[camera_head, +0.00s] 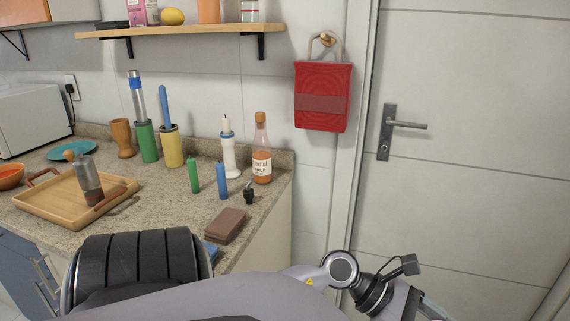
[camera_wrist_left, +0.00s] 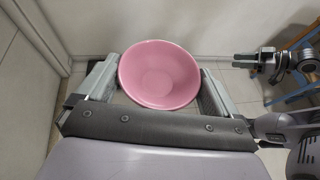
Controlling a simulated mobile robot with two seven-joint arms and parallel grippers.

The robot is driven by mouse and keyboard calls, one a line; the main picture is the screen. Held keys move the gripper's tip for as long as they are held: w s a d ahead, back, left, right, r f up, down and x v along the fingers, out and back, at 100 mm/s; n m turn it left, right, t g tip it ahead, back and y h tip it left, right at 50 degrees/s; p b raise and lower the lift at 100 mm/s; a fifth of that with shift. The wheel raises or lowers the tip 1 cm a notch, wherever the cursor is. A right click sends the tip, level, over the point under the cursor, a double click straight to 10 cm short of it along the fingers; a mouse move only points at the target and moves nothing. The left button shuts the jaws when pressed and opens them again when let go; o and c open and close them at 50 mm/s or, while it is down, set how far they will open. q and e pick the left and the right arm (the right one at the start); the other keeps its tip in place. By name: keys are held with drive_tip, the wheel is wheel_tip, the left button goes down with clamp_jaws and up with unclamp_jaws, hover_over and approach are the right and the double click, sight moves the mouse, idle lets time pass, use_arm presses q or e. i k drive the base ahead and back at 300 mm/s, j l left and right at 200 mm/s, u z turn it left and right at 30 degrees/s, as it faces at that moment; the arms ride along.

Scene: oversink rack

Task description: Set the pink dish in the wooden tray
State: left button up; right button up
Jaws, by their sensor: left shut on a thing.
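The pink dish (camera_wrist_left: 160,74) is a round, open bowl in the left wrist view. It sits between the two fingers of my left gripper (camera_wrist_left: 158,88), which is shut on it. The bowl looks empty and hangs above a pale floor, away from the counter. The dish and my gripper fingers do not show in the head view. The wooden tray (camera_head: 62,213) lies on the counter at the left of the head view. A grinder (camera_head: 88,178) with a wooden knob stands in or over the tray, and a brown piece lies by its right side.
The granite counter (camera_head: 160,205) also bears candles, a bottle (camera_head: 262,150), a stack of brown blocks (camera_head: 226,225), a teal plate (camera_head: 72,150) and an orange bowl (camera_head: 10,176). A shelf (camera_head: 185,31) hangs above. A door (camera_head: 470,150) stands at right. My arm crosses the foreground.

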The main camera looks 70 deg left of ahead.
sight(77, 184)
drive_tip(key=k+j+z, duration=0.1)
drive_tip(key=k+z, duration=0.35)
drive_tip(key=k+j+u, duration=0.15)
drive_tip(key=k, duration=0.2)
drive_tip(key=k+j+u, duration=0.15)
drive_tip(key=k, duration=0.2)
drive_tip(key=k+j+u, duration=0.2)
drive_tip(key=u, duration=0.2)
drive_tip(key=k+j+u, duration=0.25)
drive_tip(key=u, duration=0.2)
drive_tip(key=k+j+u, duration=0.15)
drive_tip(key=j+u, duration=0.25)
drive_tip(key=l, duration=0.1)
